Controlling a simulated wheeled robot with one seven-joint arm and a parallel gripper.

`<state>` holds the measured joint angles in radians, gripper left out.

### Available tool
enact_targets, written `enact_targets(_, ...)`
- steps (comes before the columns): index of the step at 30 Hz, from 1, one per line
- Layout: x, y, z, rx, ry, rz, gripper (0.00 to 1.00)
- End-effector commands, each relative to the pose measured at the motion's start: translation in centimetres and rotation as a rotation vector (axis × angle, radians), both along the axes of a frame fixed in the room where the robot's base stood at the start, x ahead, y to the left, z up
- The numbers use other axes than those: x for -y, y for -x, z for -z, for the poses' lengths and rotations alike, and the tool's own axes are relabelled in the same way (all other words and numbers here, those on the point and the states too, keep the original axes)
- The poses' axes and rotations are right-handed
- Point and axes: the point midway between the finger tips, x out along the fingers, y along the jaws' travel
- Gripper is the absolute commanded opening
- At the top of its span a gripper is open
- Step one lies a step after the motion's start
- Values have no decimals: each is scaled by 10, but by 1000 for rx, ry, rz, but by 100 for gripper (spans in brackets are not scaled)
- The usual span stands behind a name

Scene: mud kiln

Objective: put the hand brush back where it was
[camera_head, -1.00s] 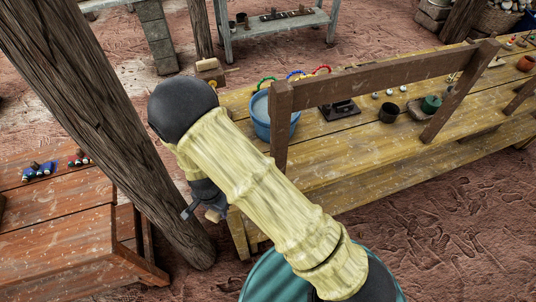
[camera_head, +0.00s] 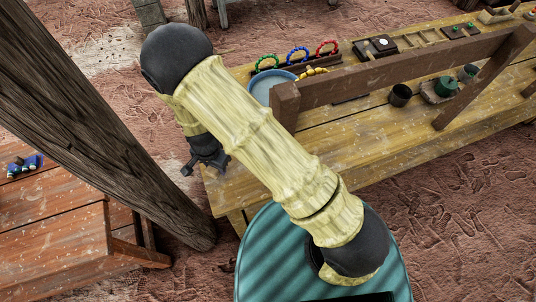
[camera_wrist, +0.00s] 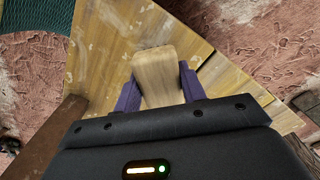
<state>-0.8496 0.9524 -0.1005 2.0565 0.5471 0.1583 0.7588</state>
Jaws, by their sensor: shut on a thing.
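The hand brush (camera_wrist: 157,76) shows in the wrist view as a pale wooden block between the two purple fingers of my gripper (camera_wrist: 157,92). The fingers are shut on its sides. Its bristles cannot be made out. In the head view my gripper (camera_head: 207,160) hangs by the near left end of the yellow wooden bench (camera_head: 235,190). The brush cannot be made out there. The wrist view shows the bench planks (camera_wrist: 110,55) beneath the brush; the height of the gap is not clear.
A blue bucket (camera_head: 258,92) stands on the bench behind a raised wooden rail (camera_head: 400,72). A thick post (camera_head: 110,130) and a reddish table (camera_head: 55,245) are at left.

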Motion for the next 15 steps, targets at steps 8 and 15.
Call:
enact_targets(8, 7, -2, -1, 0, 1, -1, 19)
enact_targets(15, 44, -12, -2, -2, 1, 2, 19)
